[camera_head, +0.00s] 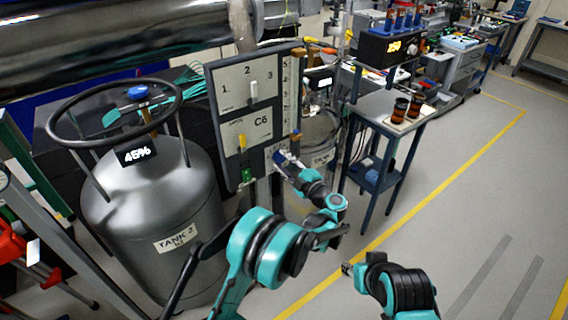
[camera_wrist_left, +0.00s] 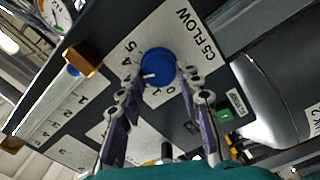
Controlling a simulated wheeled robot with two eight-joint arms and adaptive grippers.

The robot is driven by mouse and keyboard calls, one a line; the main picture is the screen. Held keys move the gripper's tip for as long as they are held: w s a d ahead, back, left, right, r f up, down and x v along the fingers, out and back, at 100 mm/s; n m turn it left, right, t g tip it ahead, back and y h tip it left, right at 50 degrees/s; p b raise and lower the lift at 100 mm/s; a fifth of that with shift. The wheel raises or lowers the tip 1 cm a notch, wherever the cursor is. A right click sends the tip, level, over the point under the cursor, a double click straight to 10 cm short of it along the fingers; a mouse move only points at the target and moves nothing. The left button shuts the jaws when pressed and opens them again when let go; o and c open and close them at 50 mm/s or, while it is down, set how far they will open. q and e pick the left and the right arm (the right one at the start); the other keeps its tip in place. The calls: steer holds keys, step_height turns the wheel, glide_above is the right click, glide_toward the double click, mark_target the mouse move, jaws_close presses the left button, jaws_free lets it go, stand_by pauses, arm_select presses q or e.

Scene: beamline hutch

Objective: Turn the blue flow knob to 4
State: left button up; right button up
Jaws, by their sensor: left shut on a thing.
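The blue flow knob (camera_wrist_left: 157,67) sits on a white plate marked C5 FLOW (camera_wrist_left: 170,30) in the left wrist view. It has a white pointer mark on its lower left side. The digits 4 and 5 show to its left and 0 and 1 below; the exact number at the pointer is hard to tell. My left gripper (camera_wrist_left: 162,77) has a finger on each side of the knob and is shut on it. In the head view my left gripper (camera_head: 284,160) is at the panel's lower right and hides the knob. My right gripper (camera_head: 347,269) is low, away from the panel.
The grey panel (camera_head: 228,168) also carries a 1-2-3 switch (camera_head: 253,91), a yellow C6 lever (camera_head: 242,142) and a green switch (camera_head: 247,175). A large tank (camera_head: 150,215) stands left. A blue-legged table (camera_head: 385,112) stands right. Floor at the right is clear.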

arm_select(q)
steer(key=shift+w+r+m, duration=0.1)
steer(key=shift+r+m, duration=0.05)
steer(key=shift+m, duration=1.45)
steer(key=o, duration=1.2)
steer(key=shift+c, duration=0.2)
step_height(320, 180, up, 10)
steer(key=shift+f, duration=0.1)
